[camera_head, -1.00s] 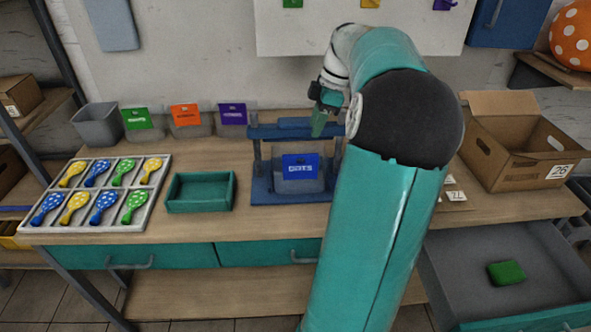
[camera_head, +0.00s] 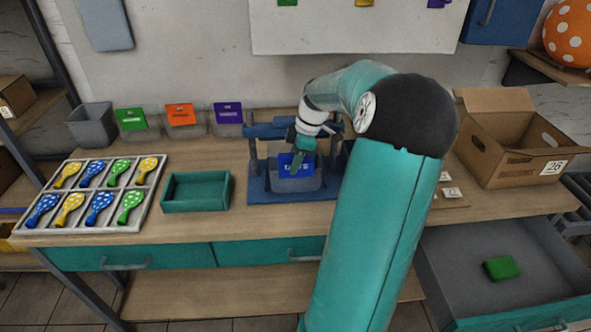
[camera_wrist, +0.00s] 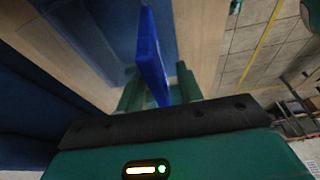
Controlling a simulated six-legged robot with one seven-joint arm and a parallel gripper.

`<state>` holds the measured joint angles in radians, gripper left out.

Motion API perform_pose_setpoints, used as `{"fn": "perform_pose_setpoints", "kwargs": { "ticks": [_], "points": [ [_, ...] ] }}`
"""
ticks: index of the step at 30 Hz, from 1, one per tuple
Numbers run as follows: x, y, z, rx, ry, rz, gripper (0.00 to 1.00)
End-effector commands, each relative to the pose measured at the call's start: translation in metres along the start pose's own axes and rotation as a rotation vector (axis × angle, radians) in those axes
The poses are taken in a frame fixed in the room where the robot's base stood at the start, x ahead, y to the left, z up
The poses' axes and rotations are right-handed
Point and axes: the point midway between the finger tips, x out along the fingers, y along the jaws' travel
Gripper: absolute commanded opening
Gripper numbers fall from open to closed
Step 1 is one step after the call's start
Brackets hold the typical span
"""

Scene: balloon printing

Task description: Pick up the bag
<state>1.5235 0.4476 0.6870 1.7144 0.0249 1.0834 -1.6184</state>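The bag (camera_head: 297,184) is grey with a blue header card (camera_head: 289,165) and stands in the blue press frame (camera_head: 262,190) on the bench. My gripper (camera_head: 298,160) is over the card and hides part of it in the head view. In the wrist view, the blue card (camera_wrist: 151,50) reaches between the two green fingers of my gripper (camera_wrist: 158,88). The fingers are apart, one on each side of the card, with a gap beside it. The lower part of the bag is hard to make out there.
Bags with green (camera_head: 132,118), orange (camera_head: 180,114) and purple (camera_head: 228,113) cards stand along the wall. A sectioned tray (camera_head: 80,228) of balloon-shaped pieces and an empty green tray (camera_head: 197,205) lie left. A cardboard box (camera_head: 510,160) and open drawer (camera_head: 460,275) are right.

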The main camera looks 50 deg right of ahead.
Motion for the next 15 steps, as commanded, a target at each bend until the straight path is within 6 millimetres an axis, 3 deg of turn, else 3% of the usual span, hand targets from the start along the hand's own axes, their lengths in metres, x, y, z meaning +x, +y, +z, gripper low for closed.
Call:
{"fn": "perform_pose_setpoints", "kwargs": {
  "ticks": [7,12,15],
  "points": [
    [0.0016,0.0001,-0.0001,0.000,0.000,0.001,0.34],
    [0.0014,0.0001,0.0000,0.000,0.000,0.001,0.01],
    [0.0013,0.0001,0.0001,0.000,0.000,0.001,0.00]
  ]
}}
